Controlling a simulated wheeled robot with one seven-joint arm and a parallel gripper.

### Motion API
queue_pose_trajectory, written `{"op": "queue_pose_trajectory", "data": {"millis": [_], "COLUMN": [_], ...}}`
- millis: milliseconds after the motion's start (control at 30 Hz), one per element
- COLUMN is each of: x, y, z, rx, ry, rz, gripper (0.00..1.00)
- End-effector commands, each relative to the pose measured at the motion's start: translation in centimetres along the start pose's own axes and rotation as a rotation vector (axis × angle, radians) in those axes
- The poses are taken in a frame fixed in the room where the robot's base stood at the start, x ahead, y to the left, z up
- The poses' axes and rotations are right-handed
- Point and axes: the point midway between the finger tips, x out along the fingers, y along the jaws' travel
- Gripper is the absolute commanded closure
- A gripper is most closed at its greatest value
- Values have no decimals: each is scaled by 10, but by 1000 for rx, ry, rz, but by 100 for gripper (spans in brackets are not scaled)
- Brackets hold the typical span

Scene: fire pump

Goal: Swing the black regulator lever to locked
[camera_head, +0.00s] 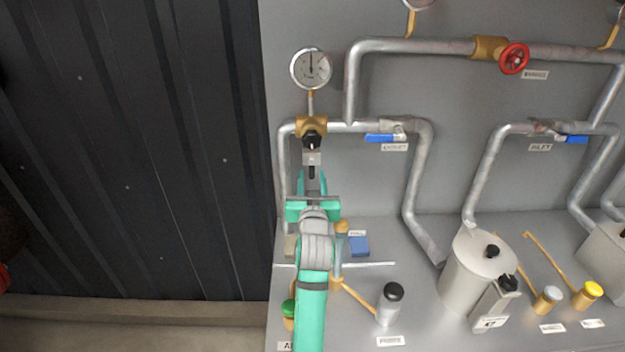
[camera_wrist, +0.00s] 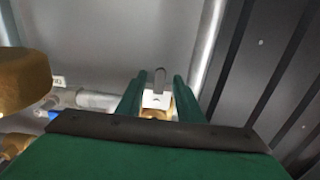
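The black regulator lever (camera_head: 312,139) is at the brass fitting (camera_head: 312,125) below the round gauge, in the upper middle of the head view. In the wrist view, a dark upright lever (camera_wrist: 159,78) rises from a white block (camera_wrist: 156,99) over a brass part. My gripper (camera_head: 312,182) is just below the fitting in the head view. In the wrist view its two green fingers (camera_wrist: 160,88) stand apart, one on each side of the lever and block, with a gap beside the lever. Contact with the block cannot be told.
A pressure gauge (camera_head: 311,68) stands above the fitting. Grey pipes run around it, with a blue-handled valve (camera_head: 386,138) to the right and a red handwheel (camera_head: 514,58) farther right. A black-capped cylinder (camera_head: 390,303) and a tank (camera_head: 478,275) stand on the lower panel.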

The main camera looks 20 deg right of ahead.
Motion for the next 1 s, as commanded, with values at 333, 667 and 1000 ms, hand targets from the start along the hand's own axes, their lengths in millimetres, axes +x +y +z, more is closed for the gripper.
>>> {"op": "queue_pose_trajectory", "data": {"millis": [333,667,1000], "x": [-4,-57,-103], "y": [1,0,0], "z": [1,1,0], "rx": [-1,-2,-1], "ry": [-1,0,0], "rz": [1,1,0], "gripper": [67,67,67]}}
